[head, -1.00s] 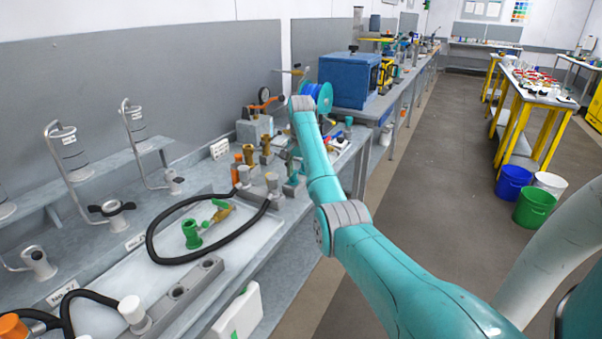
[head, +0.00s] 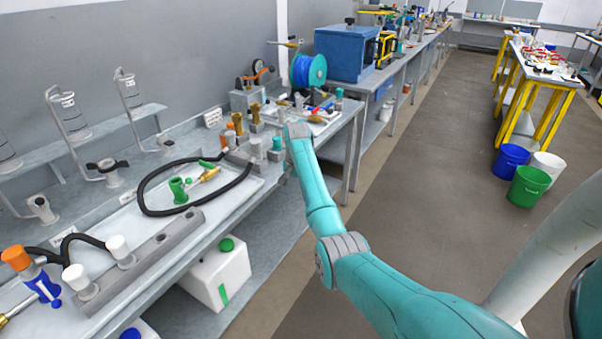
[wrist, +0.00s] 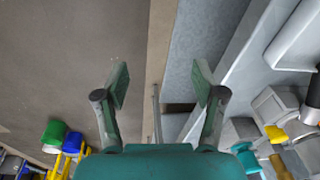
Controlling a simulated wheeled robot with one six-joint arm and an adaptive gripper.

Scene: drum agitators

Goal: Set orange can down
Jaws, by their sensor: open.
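My gripper (wrist: 160,83) is open in the wrist view, with nothing between its two fingers. Bench edge and floor show beyond them. In the head view the end of my arm is at the front edge of the left bench (head: 225,200), and the fingers are hidden there. I cannot make out a clear orange can in either view. An orange-topped piece with a blue lower part (head: 17,258) is at the bench's near left. Small orange fittings (head: 238,123) stand among brass ones farther back.
A black hose (head: 148,205) loops around a green fitting (head: 178,190) on a white tray. A white jug (head: 222,275) is under the bench. Blue (head: 511,160), white and green buckets (head: 528,187) stand on the floor at right. The aisle between is clear.

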